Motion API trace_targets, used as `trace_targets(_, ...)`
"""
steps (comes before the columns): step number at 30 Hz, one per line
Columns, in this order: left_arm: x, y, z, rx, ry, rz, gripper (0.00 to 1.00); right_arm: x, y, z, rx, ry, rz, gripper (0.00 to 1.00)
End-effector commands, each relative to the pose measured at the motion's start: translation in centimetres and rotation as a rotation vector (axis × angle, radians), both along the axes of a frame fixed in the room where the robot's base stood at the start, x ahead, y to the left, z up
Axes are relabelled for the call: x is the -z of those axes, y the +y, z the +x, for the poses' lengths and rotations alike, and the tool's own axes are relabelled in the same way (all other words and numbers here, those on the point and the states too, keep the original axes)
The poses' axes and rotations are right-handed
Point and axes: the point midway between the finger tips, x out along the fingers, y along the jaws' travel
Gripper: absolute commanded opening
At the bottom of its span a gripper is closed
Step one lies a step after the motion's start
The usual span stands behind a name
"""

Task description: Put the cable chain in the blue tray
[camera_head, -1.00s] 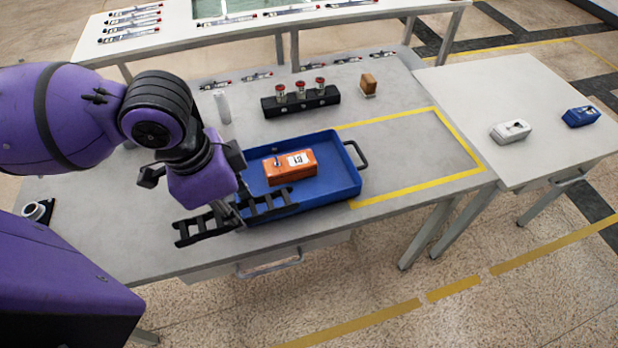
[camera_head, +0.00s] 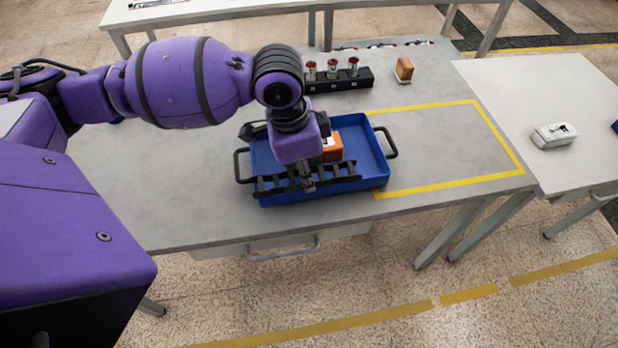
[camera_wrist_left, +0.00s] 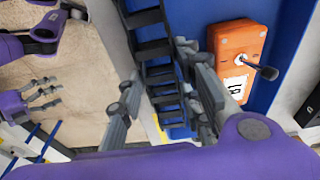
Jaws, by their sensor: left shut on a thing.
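The black cable chain (camera_head: 340,173) is held level along the front side of the blue tray (camera_head: 370,150), over or just inside it; I cannot tell whether it touches the tray floor. My left gripper (camera_head: 308,184) points down and is shut around the chain near its middle. In the left wrist view the chain (camera_wrist_left: 158,50) runs away between the fingers of the left gripper (camera_wrist_left: 168,105), beside the blue tray wall. My right gripper (camera_wrist_left: 42,97) shows small at the left of that view, away from the tray; its opening is unclear.
An orange box with a white label (camera_head: 333,150) lies in the tray, partly hidden by my wrist; it also shows in the wrist view (camera_wrist_left: 237,50). Behind stand a black rack with red-topped pieces (camera_head: 345,78) and a brown block (camera_head: 404,69). The yellow-outlined area (camera_head: 450,145) is empty.

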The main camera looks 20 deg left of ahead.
Motion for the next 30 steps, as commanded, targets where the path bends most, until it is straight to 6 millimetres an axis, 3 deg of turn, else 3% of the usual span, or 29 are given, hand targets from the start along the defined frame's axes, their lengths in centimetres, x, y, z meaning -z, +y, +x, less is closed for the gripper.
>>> trace_targets(5, 1.0, -0.3, 0.8, -0.001, 0.000, -0.001, 0.00, 0.1, -0.1, -0.1, -0.002, 0.002, -0.001, 0.67)
trace_targets(12, 4.8, -0.3, 0.7, -0.004, 0.006, 0.002, 0.00, 0.6, -0.1, -0.4, -0.001, 0.008, -0.003, 0.67)
trace_targets(18, 5.0, -0.1, 0.7, -0.005, 0.008, 0.007, 0.00, 0.8, -0.3, -0.8, -0.002, 0.018, -0.006, 0.67)
trace_targets(19, 4.9, -0.1, 0.7, -0.005, 0.009, 0.007, 0.50, 0.8, -0.3, -0.6, -0.002, 0.014, -0.006, 0.67)
trace_targets(30, 4.3, -0.3, 0.9, -0.002, 0.000, 0.003, 0.51, 0.4, -0.1, -0.3, -0.002, 0.005, -0.003, 0.67)
